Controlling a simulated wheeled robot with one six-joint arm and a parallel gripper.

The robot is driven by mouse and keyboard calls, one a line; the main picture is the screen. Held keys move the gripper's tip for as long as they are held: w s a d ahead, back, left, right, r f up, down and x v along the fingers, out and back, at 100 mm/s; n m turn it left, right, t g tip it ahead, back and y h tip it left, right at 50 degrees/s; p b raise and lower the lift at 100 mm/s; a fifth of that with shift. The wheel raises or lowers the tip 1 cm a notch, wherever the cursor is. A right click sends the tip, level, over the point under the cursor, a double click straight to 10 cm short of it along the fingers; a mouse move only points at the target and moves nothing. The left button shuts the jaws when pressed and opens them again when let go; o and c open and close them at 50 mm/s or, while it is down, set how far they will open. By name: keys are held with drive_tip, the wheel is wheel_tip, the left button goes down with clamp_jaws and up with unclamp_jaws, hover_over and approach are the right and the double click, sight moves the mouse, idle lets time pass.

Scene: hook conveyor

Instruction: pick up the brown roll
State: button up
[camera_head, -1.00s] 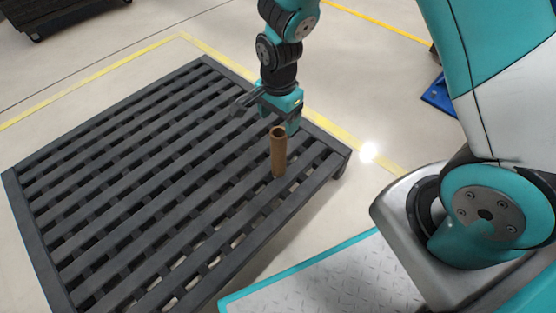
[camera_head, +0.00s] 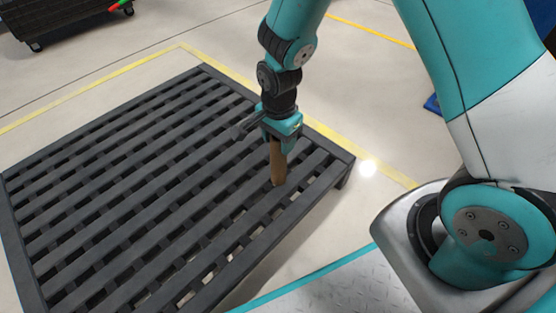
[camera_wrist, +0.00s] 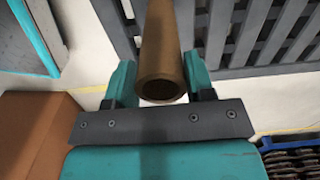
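The brown roll (camera_head: 278,166) is a hollow tube standing upright on the dark slatted platform (camera_head: 130,172), near its right corner. My gripper (camera_head: 281,140) is directly above it and around its upper end, pointing down. In the wrist view the roll (camera_wrist: 161,45) lies between the two teal fingers of my gripper (camera_wrist: 160,80), with its round open end facing the camera. The fingers are very close to its sides. I cannot tell whether they press on it. The gripper hides the roll's top in the head view.
The rest of the platform is empty. Yellow lines (camera_head: 335,133) mark the floor around it. A dark wheeled cart (camera_head: 65,18) stands at the far left. An orange-brown box (camera_wrist: 35,140) shows at the left of the wrist view.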

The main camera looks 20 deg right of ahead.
drive_tip(key=c, duration=0.7)
drive_tip(key=shift+o, duration=0.2)
